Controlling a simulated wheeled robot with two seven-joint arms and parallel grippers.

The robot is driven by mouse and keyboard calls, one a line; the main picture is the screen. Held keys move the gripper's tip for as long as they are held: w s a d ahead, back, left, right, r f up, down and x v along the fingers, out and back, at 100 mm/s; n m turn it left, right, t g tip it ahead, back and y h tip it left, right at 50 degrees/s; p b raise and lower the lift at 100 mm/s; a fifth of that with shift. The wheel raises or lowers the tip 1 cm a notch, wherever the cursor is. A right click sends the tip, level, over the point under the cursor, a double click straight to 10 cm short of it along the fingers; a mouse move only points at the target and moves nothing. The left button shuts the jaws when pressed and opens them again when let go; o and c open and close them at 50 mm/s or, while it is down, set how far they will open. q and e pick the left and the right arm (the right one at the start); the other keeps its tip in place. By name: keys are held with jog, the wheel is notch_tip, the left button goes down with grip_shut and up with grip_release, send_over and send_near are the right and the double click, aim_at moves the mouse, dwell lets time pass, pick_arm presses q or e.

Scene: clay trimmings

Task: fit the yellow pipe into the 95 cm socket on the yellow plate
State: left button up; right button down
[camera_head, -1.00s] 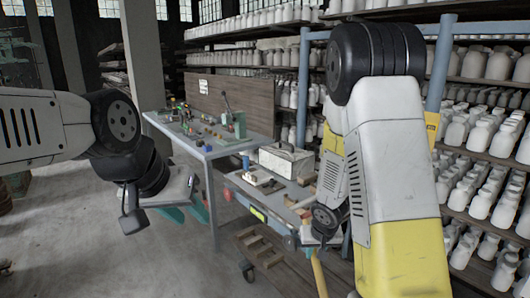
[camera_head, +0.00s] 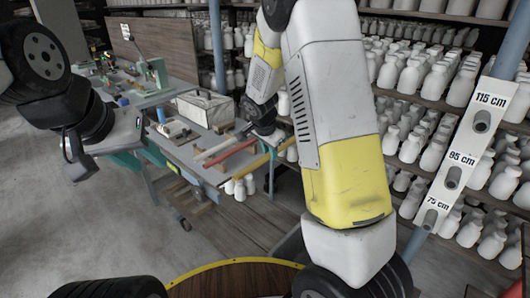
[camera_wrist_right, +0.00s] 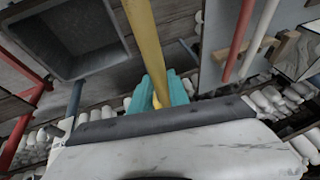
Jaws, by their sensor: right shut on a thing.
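The yellow pipe (camera_head: 262,161) is tilted in front of the cart, its right end higher in the head view. My right gripper (camera_wrist_right: 160,94) is shut on it; its teal fingers flank the pipe in the right wrist view. A plate (camera_head: 463,155), pale in the picture, leans at the right with sockets labelled 115 cm, 95 cm and 75 cm. The 95 cm socket (camera_head: 453,177) is the middle one and looks empty. The pipe is well to the left of it. My left gripper (camera_head: 142,158) is at the left with its teal fingers apart and empty.
A cart (camera_head: 185,150) holds a metal box (camera_head: 207,107). A red pipe (camera_head: 230,153) and a white pipe (camera_head: 214,146) are at its right side. Shelves of white bottles (camera_head: 430,80) line the back. A round yellow-rimmed surface (camera_head: 225,264) lies at the bottom.

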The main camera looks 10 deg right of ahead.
jog(key=shift+w+d+r, duration=0.1)
jog(key=shift+d, duration=0.1)
jog(key=shift+w+d, duration=0.1)
jog(key=shift+w+d, duration=0.15)
jog(key=shift+d, duration=0.1)
jog(key=shift+w+d, duration=0.8)
jog(key=shift+d, duration=0.15)
jog(key=shift+w+d, duration=0.75)
jog(key=shift+d, duration=0.2)
jog(key=shift+w+d, duration=1.05)
jog(key=shift+d, duration=0.3)
jog(key=shift+w+d, duration=1)
jog(key=shift+d, duration=0.35)
jog(key=shift+w+d, duration=1.05)
jog(key=shift+d, duration=0.3)
dwell(0.5)
jog(key=c, duration=1.2)
grip_release()
jog(key=shift+v, duration=3.95)
